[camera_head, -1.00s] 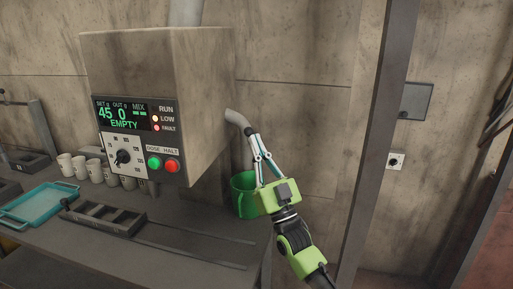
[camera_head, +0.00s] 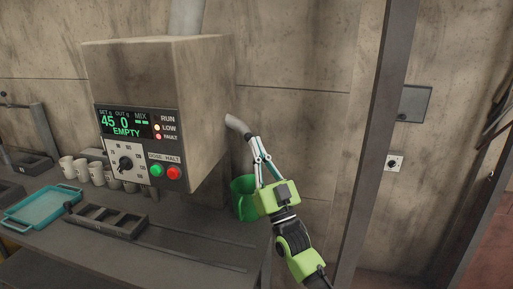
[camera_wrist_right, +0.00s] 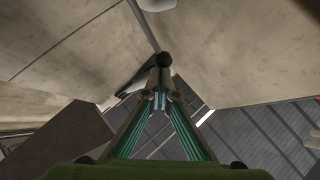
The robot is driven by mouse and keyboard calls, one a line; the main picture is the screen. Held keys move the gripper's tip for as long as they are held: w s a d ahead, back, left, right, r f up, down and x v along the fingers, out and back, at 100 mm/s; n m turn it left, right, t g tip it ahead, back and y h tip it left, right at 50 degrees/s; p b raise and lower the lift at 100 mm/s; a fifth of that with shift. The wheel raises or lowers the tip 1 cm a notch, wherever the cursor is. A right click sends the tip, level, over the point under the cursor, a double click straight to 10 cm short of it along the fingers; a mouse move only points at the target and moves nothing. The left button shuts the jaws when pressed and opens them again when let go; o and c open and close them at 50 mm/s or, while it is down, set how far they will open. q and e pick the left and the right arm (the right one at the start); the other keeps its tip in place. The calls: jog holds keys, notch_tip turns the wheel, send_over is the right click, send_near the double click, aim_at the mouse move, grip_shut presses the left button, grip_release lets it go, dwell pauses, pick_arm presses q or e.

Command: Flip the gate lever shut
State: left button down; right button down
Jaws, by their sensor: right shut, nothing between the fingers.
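My right gripper (camera_head: 251,138) has its fingers together and empty, with the tips close beside the grey spout (camera_head: 236,124) on the machine's right side. In the right wrist view the closed fingertips (camera_wrist_right: 161,88) point at a dark round knob (camera_wrist_right: 165,60), which looks like the end of the gate lever. I cannot tell whether the tips touch it. The lever itself is not clearly visible in the head view, and its position cannot be read. My left gripper is out of view.
A green bucket (camera_head: 243,187) stands below the spout, partly behind my right gripper. The dosing machine (camera_head: 155,80) reads EMPTY. Several cups (camera_head: 82,170), a teal tray (camera_head: 42,206) and a dark compartmented holder (camera_head: 105,219) are on the bench (camera_head: 190,257). A post (camera_head: 375,150) rises at right.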

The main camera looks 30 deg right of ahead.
jog(key=w+d+r+m+g+h+p, duration=0.3)
jog(key=w+d+r+m+p, duration=0.1)
jog(key=p, duration=0.5)
jog(key=shift+w+d+r+m+g+p, duration=0.3)
jog(key=shift+w+d+r, duration=0.3)
jog(key=shift+d, duration=0.4)
jog(key=shift+s, duration=0.1)
dwell(0.9)
